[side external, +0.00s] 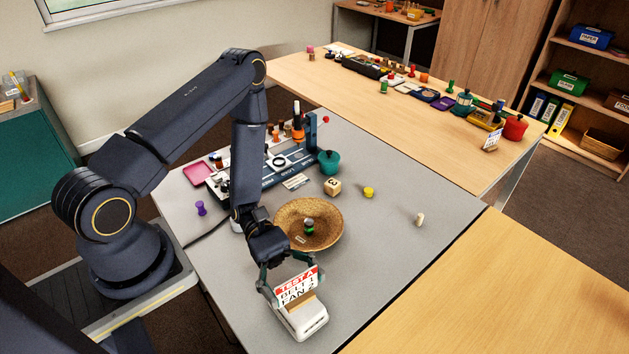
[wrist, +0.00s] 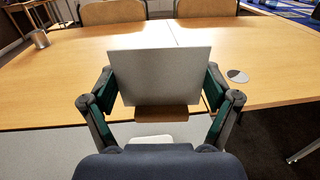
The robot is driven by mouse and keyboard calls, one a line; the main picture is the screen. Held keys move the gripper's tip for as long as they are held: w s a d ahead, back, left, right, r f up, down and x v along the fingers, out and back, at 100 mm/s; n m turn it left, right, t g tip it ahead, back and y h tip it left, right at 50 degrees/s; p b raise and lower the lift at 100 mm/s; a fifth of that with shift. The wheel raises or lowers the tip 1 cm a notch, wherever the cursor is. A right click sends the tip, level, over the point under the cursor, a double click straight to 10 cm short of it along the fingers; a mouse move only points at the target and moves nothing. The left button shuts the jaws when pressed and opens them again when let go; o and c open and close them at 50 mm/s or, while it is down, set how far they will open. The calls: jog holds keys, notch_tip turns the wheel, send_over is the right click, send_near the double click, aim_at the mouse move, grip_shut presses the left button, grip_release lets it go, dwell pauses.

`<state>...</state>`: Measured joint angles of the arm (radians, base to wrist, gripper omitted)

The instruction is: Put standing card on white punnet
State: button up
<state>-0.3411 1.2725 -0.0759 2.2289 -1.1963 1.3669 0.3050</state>
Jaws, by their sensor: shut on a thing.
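The standing card (side external: 296,286) has a red band reading "TEST A" and black print on white, with a wooden foot (side external: 301,304). My gripper (side external: 292,282) is shut on the card, one finger at each side edge. In the wrist view the card's plain grey back (wrist: 160,75) is upright between the fingers (wrist: 160,88). The white punnet (side external: 312,325) lies directly below the card near the table's front edge. A white bit of it shows under the foot in the wrist view (wrist: 150,140). I cannot tell whether the foot touches the punnet.
A round woven basket (side external: 332,235) with a small dark-and-green item stands just behind my gripper. A wooden cube (side external: 332,187), a yellow piece (side external: 369,192) and a small pale piece (side external: 420,219) lie farther back. The grey table right of the punnet is clear.

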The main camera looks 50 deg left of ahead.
jog(key=shift+w+f+n+t, duration=0.6)
jog(key=shift+w+f+t, duration=0.25)
jog(key=shift+w, duration=0.2)
notch_tip(320, 180, down, 7)
jog(key=shift+r, duration=0.2)
jog(key=shift+f, duration=0.1)
jog(key=o, duration=0.7)
jog(key=shift+o, duration=0.2)
